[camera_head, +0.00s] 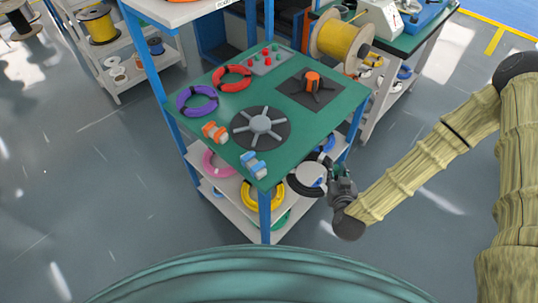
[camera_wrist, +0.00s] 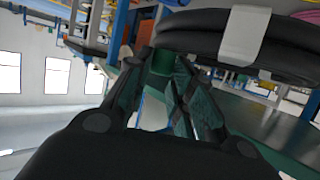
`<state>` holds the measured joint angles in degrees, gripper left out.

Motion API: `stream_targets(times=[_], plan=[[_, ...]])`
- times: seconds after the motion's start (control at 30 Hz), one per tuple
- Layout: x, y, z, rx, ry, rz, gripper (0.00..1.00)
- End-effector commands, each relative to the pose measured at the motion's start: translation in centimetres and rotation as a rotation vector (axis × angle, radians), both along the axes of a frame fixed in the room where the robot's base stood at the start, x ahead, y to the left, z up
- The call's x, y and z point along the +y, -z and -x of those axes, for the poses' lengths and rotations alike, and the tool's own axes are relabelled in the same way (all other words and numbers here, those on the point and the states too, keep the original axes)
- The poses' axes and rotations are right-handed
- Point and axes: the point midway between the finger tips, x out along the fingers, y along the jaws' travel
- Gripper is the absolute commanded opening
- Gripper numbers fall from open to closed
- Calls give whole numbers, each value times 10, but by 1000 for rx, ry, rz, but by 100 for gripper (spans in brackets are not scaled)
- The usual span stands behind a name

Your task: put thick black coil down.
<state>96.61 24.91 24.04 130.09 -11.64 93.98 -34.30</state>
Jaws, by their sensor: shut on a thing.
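The thick black coil (camera_head: 297,187) is at the right side of the cart in the head view, beside its shelves and below the green top. My gripper (camera_head: 332,184) is shut on the coil's right side. In the wrist view the coil (camera_wrist: 190,42) fills the upper right, with a pale tape band around it. The gripper's fingertips (camera_wrist: 166,62) meet at the coil's near left part. Whether the coil touches a shelf cannot be told.
The green cart top (camera_head: 222,138) carries purple (camera_head: 184,105) and red (camera_head: 222,84) coils, a grey spoked disc (camera_head: 262,128), an orange-hubbed plate (camera_head: 312,90) and small clamps. Lower shelves hold pink (camera_head: 214,169) and yellow (camera_head: 259,205) coils. A blue post (camera_head: 265,215) stands at the front corner.

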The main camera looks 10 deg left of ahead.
Motion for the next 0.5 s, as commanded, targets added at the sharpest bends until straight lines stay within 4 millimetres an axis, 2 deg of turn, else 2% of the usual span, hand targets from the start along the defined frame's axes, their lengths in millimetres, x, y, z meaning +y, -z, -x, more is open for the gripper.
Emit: stream_targets(times=[0.03, 0.5], plan=[[8, 15, -7, -5, -15, -3, 0], [69, 63, -55, -12, -132, -16, 0]])
